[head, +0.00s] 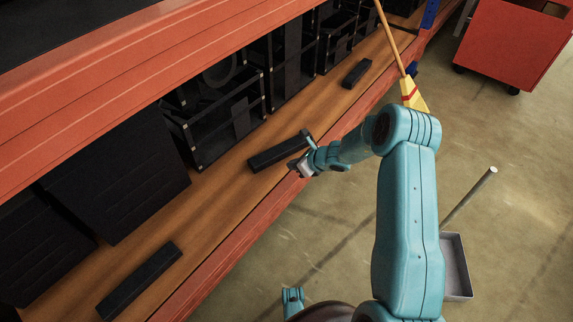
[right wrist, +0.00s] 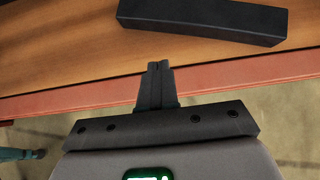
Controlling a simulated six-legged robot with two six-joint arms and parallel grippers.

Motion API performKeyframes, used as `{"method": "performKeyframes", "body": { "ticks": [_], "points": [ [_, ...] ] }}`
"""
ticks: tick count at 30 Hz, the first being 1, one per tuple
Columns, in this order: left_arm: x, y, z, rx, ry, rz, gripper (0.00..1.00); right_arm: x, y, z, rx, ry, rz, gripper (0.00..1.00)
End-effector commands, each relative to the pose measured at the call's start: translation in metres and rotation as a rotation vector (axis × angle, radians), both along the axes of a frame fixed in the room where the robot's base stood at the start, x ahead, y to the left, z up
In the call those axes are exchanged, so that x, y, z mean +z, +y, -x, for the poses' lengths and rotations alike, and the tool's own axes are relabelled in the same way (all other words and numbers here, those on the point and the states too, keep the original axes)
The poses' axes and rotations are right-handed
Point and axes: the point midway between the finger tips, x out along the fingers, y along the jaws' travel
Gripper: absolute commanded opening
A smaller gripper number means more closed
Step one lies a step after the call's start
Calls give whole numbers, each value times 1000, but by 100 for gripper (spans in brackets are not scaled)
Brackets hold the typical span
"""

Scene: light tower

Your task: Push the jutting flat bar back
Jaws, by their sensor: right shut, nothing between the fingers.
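A flat black bar (head: 278,152) lies on the wooden shelf, slanted to the shelf's front edge, with its right end closer to that edge. It also shows in the right wrist view (right wrist: 205,18), across the top, its right end near the orange beam. My right gripper (head: 303,166) is at the shelf's front edge beside this bar's right part. In the right wrist view its fingers (right wrist: 154,78) are together and empty, over the beam and wood edge, apart from the bar. My left gripper is not in view.
Other black bars lie on the shelf, at lower left (head: 140,280) and farther back (head: 356,74). Dark crates (head: 218,120) stand behind them. An orange beam (head: 235,240) edges the shelf. A broom (head: 414,97), a grey dustpan (head: 456,265) and a red cart (head: 512,45) are on the floor.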

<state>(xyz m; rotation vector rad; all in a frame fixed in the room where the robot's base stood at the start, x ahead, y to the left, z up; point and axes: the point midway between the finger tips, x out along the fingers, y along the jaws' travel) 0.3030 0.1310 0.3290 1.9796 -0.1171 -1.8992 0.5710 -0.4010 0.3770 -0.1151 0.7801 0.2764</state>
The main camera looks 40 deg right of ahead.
Motion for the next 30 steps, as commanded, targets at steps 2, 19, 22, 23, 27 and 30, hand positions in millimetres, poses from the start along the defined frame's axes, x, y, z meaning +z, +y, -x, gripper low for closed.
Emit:
{"method": "performKeyframes", "body": {
  "ticks": [2, 19, 22, 23, 27, 30],
  "points": [
    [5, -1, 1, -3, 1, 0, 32, 14, -4, 10, -1, -1, 0, 0],
    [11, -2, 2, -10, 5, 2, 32, 36, -11, 34, 0, -1, 0, 0],
    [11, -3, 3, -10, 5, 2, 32, 36, -11, 34, 6, -3, 6, 33],
    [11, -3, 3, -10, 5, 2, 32, 36, -10, 34, 11, -4, 11, 42],
    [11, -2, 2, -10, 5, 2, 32, 37, -10, 34, 59, -21, 53, 83],
    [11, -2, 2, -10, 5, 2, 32, 38, -7, 33, 125, -44, 99, 83]
  ]
}}
